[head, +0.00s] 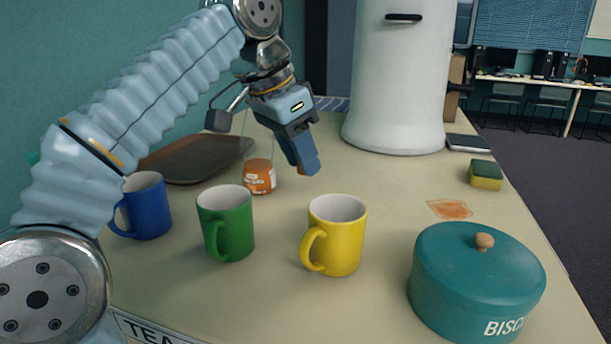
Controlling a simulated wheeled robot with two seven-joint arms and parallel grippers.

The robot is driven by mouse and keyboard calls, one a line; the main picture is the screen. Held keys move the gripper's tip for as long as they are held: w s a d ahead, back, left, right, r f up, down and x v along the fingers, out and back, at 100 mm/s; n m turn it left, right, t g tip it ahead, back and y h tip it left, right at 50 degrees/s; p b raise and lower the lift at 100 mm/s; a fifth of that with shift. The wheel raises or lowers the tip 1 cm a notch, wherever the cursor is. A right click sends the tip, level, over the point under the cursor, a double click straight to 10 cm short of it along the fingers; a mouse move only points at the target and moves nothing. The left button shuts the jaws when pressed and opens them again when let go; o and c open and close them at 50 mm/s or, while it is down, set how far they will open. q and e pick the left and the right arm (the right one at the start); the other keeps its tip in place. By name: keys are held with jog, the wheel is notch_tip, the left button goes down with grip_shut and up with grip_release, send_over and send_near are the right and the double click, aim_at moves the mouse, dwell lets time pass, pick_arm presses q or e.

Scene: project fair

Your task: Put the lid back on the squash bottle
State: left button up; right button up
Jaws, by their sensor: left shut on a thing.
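The squash bottle (260,178), clear with an orange lower part and label, stands on the table behind the mugs. Its upper part is hard to make out against the background and my arm. My left gripper (304,166) points down just to the right of the bottle, apart from its orange part. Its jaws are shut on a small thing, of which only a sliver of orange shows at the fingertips. This looks like the lid, but the fingers hide most of it. My right gripper is not in view.
Blue (148,206), green (226,222) and yellow (335,234) mugs stand in front. A teal biscuit tin (476,281) is front right. A dark tray (190,160), white urn (398,80), sponge (486,174) and orange spill (450,209) are around. The table's centre right is fairly clear.

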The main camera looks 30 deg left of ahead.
pick_arm(q)
jog(key=s+d+r, duration=0.3)
jog(key=s, duration=0.5)
jog(key=shift+s+r, duration=0.15)
jog(key=shift+r, duration=0.2)
